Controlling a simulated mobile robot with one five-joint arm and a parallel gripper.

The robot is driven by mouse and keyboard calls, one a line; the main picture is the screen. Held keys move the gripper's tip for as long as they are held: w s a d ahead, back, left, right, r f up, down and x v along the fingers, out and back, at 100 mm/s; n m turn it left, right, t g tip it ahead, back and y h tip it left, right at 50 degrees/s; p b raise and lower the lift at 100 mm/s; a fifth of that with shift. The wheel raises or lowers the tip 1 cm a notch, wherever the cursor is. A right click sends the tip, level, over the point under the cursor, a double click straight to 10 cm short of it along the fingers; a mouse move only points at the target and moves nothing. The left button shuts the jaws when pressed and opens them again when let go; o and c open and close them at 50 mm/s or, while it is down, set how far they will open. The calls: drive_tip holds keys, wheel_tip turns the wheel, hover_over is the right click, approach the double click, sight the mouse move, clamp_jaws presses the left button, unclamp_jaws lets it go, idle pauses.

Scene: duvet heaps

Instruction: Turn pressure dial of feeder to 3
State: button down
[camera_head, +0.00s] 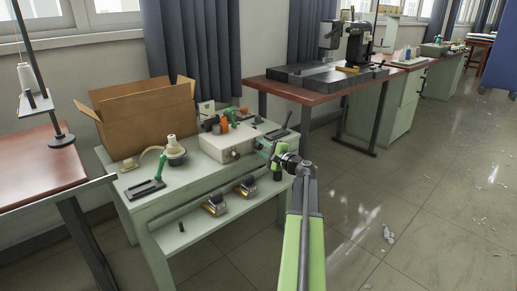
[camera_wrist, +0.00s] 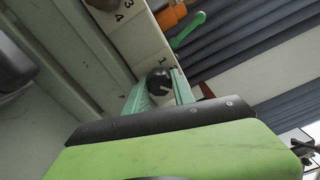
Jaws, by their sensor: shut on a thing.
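The feeder (camera_head: 228,143) is a white box on the pale green bench; its pale front strip (camera_wrist: 142,40) runs up the wrist view. The strip carries the numerals 1, 3 and 4; the 1 is nearest the gripped knob. A round black dial (camera_wrist: 160,81) with a light pointer mark sits between my fingertips in the wrist view. My gripper (camera_wrist: 160,86) has pale green fingers on both sides of the dial and is shut on it. In the head view my gripper (camera_head: 270,151) is at the feeder's right end, and the dial is hidden or too small to make out.
The bench (camera_head: 190,205) also holds a cardboard box (camera_head: 145,118), a tape roll, a black tool and bottles. Metal parts lie on its lower shelf. A brown table (camera_head: 310,92) stands behind to the right. The floor at right is open, with small debris.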

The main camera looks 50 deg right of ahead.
drive_tip(key=shift+s+a, duration=0.1)
drive_tip(key=c, duration=1.1)
unclamp_jaws()
drive_tip(key=shift+o, duration=0.2)
